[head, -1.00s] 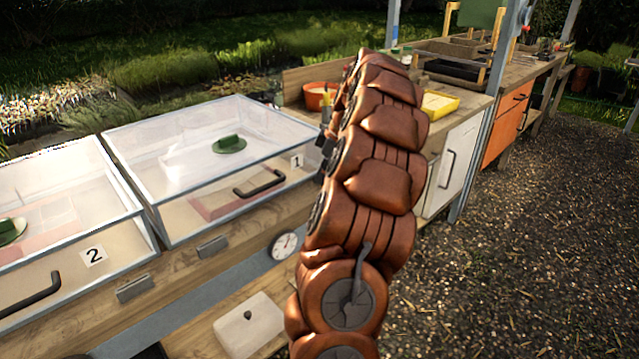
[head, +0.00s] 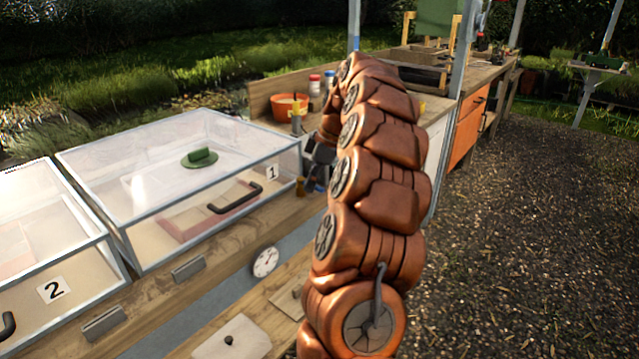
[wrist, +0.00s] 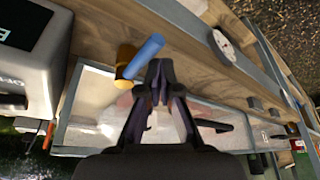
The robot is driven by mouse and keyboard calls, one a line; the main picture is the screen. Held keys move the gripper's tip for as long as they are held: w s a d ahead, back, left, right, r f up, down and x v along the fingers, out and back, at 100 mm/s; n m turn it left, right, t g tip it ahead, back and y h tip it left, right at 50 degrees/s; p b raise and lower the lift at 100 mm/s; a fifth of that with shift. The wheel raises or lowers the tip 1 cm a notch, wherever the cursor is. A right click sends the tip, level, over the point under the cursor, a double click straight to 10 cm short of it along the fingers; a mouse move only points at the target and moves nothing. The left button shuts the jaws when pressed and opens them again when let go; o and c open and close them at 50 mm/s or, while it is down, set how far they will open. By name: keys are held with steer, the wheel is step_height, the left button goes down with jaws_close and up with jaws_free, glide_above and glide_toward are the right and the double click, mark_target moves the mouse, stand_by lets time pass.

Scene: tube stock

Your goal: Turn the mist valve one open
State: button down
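In the wrist view a blue bar-shaped handle (wrist: 143,57) sits beside a yellow-brass fitting (wrist: 124,62) on the wooden ledge, by the corner of a clear-lidded case; I take these for the mist valve. Its number cannot be read. My gripper (wrist: 160,72) has its dark fingertips drawn together, with nothing seen between them. The tips are just right of and below the blue handle in the picture; contact cannot be told. In the head view my gripper (head: 320,157) is partly hidden by my arm, near a small brass piece (head: 300,187) right of case 1.
Clear case 1 (head: 285,150) and case 2 (head: 105,245) stand on the wooden bench at left. A round gauge (head: 265,262) is on the bench front. A grey box (wrist: 35,60) is close at left in the wrist view. An orange pot (head: 287,108) stands behind. Gravel at right is open.

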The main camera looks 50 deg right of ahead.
steer(key=shift+s+d, duration=0.1)
steer(key=shift+d, duration=0.3)
steer(key=shift+s, duration=0.15)
steer(key=shift+s+b, duration=0.45)
steer(key=shift+s, duration=0.25)
steer(key=d+r+p, duration=0.3)
steer(key=r+p, duration=0.3)
steer(key=r, duration=0.3)
steer(key=shift+w+r+p, duration=0.3)
steer(key=shift+w+r, duration=0.05)
steer(key=shift+w, duration=0.05)
